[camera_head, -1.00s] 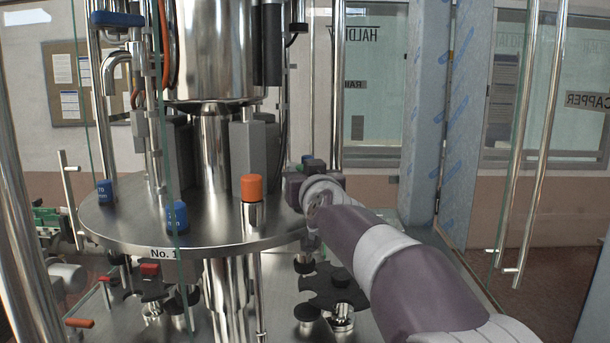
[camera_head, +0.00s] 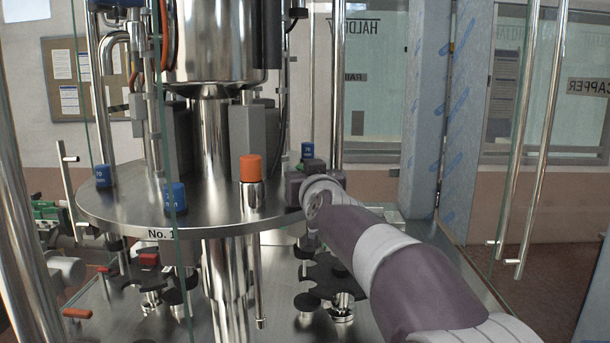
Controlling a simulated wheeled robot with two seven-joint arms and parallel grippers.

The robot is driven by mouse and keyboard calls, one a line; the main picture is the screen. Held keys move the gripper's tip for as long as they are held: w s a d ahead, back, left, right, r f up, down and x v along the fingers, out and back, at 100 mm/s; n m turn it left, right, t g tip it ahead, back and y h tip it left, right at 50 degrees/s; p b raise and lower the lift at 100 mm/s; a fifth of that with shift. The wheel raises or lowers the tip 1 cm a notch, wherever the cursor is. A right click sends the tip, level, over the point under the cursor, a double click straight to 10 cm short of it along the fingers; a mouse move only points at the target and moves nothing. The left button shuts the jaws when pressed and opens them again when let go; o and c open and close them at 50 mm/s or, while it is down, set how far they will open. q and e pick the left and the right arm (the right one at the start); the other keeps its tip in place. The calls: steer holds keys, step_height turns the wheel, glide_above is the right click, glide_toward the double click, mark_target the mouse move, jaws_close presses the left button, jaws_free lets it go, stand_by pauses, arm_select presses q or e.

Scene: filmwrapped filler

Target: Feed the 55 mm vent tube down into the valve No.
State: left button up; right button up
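My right gripper (camera_head: 312,182) is at the right rim of the round steel carousel plate (camera_head: 110,215). Its fingers are dark and seen from behind, so I cannot tell whether they are open. A small dark green-black cap (camera_head: 315,165) shows just above the fingers; whether they grip it is hidden. A valve with an orange cap (camera_head: 251,168) stands on the plate left of the gripper, apart from it. A thin steel tube (camera_head: 258,285) hangs below the plate under that valve. The label No. 1 (camera_head: 160,234) is on the plate's front rim. My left gripper is out of view.
Blue-capped valves stand at the left (camera_head: 103,175), front (camera_head: 175,196) and back right (camera_head: 308,150) of the plate. A steel column (camera_head: 213,140) fills the middle. Dark star wheels (camera_head: 328,278) lie below.

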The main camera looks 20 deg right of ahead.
steer(key=shift+f, duration=0.25)
stand_by(0.3)
steer(key=o, duration=1.2)
steer(key=shift+c, duration=0.2)
steer(key=v, duration=1.3)
steer(key=s+a+f+g+y, duration=0.15)
steer(key=f+g, duration=0.25)
steer(key=f, duration=0.7)
steer(key=s+a+f+n+g+y, duration=0.1)
steer(key=s+a+f+g, duration=0.2)
steer(key=f, duration=0.8)
steer(key=s+a+f+g+y, duration=0.1)
steer(key=s+f+g+y, duration=0.2)
steer(key=f, duration=0.7)
steer(key=s+a+f+n+g+h, duration=0.1)
steer(key=s+a+f+g, duration=0.1)
steer(key=s+f+g, duration=0.4)
steer(key=s+f, duration=0.3)
steer(key=f, duration=0.1)
steer(key=shift+s+n+h, duration=0.2)
steer(key=shift+n+h, duration=0.1)
steer(key=shift+h, duration=0.05)
steer(key=shift+w, duration=0.1)
steer(key=shift+c, duration=0.3)
